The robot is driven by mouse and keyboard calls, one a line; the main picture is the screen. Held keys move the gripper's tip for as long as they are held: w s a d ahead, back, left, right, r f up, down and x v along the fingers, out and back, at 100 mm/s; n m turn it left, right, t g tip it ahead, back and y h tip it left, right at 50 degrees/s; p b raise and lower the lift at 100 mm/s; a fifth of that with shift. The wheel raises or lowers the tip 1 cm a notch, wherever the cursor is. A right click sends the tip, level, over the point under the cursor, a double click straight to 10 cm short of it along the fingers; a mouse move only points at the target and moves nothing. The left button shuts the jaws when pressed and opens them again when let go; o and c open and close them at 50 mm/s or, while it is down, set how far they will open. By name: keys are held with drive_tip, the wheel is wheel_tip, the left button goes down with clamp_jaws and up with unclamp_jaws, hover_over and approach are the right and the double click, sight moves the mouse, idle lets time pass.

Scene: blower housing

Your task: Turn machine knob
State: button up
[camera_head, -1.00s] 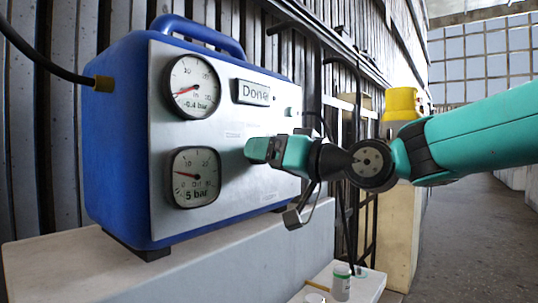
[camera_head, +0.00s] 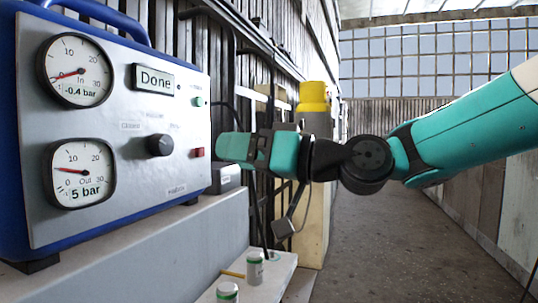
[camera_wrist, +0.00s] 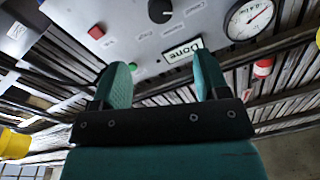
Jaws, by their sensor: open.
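The machine (camera_head: 125,180) is a blue box with a grey front panel, at the left in the head view. Its black knob (camera_head: 159,145) sits low on the panel, right of the gauges; it also shows at the top of the wrist view (camera_wrist: 160,10), partly cut off. The display (camera_head: 153,79) reads "Done". My gripper (camera_head: 222,147) is to the right of the knob, apart from it and from the panel. In the wrist view its two teal fingers (camera_wrist: 165,85) are spread with nothing between them.
A red button (camera_head: 198,152) and a green button (camera_head: 199,101) are on the panel's right side. Two gauges stand at its left, the upper (camera_head: 76,70) and lower (camera_head: 79,172). Small white bottles (camera_head: 255,268) stand on a low ledge. The floor at right is clear.

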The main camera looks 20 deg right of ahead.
drive_tip(key=shift+v, duration=2.25)
drive_tip(key=shift+a+f, duration=0.1)
drive_tip(key=s+a+f+g+h, duration=0.3)
drive_tip(key=s+a+f+g, duration=0.1)
drive_tip(key=f, duration=0.4)
drive_tip(key=s+d+f+g+h+p, duration=0.2)
drive_tip(key=s+d+f+g+h, duration=0.15)
drive_tip(key=s+f, duration=0.3)
drive_tip(key=s+d+f+g+h+p, duration=0.1)
drive_tip(key=s+d+f+g+h, duration=0.15)
drive_tip(key=s+f+h, duration=0.4)
wheel_tip(320, 180, up, 37)
drive_tip(key=s+a+y+p, duration=0.1)
drive_tip(key=p, duration=3.5)
drive_tip(key=shift+g+y, duration=0.4)
drive_tip(key=shift+a, duration=0.1)
